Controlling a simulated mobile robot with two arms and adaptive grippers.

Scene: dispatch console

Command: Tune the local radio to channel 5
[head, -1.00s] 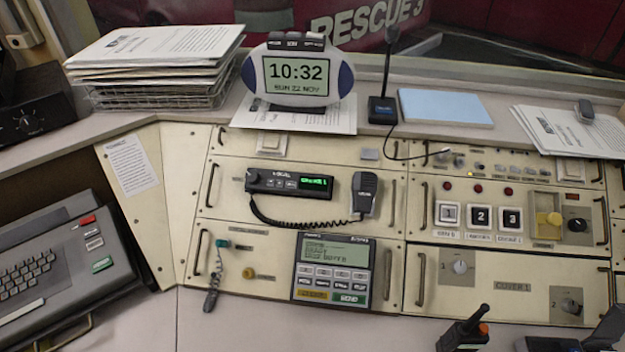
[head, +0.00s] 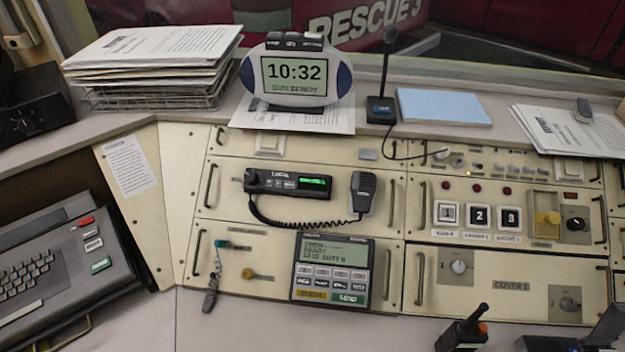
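The local radio (head: 288,184) is a black unit mounted in the middle of the cream console, with a small lit green display (head: 314,181). The writing on the display is too small to read surely. A round knob (head: 251,180) sits at its left end, and small buttons lie between knob and display. A black hand microphone (head: 363,193) hangs to its right, joined by a coiled cord that droops below the radio. Neither of my grippers shows in this view.
Below the radio sits a message terminal (head: 333,271). A clock (head: 296,78) and a desk microphone (head: 381,108) stand on the shelf above. Numbered buttons (head: 479,217) are to the right, a keyboard unit (head: 55,265) to the left. Space before the radio looks clear.

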